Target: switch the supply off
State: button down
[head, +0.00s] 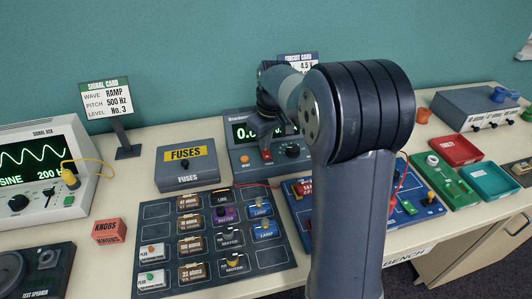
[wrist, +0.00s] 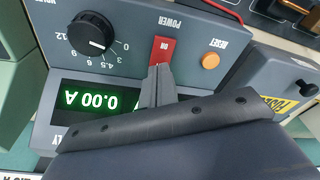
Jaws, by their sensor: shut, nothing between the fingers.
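The supply (head: 238,160) is a grey box on the bench with a lit green display. In the wrist view it appears upside down, and its display (wrist: 92,101) reads 0.00 A. Its red power switch (wrist: 163,46) shows the word ON. It also shows in the head view (head: 267,155). My gripper (wrist: 160,70) is shut and empty, its fingertips at the switch's edge nearest the display. I cannot tell whether they touch it. In the head view my arm hides part of the supply and most of the gripper.
On the supply, a black knob (wrist: 90,34) and an orange reset button (wrist: 210,61) flank the switch. A fuses box (head: 188,170) stands left of the supply. A parts board (head: 158,215) lies in front. A signal box (head: 30,165) is at far left.

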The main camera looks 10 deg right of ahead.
jog(key=shift+f, duration=0.25)
jog(key=shift+r, duration=0.1)
notch_tip(320, 180, up, 7)
jog(key=p, duration=0.6)
dwell(0.5)
notch_tip(320, 180, down, 7)
jog(key=b, duration=0.6)
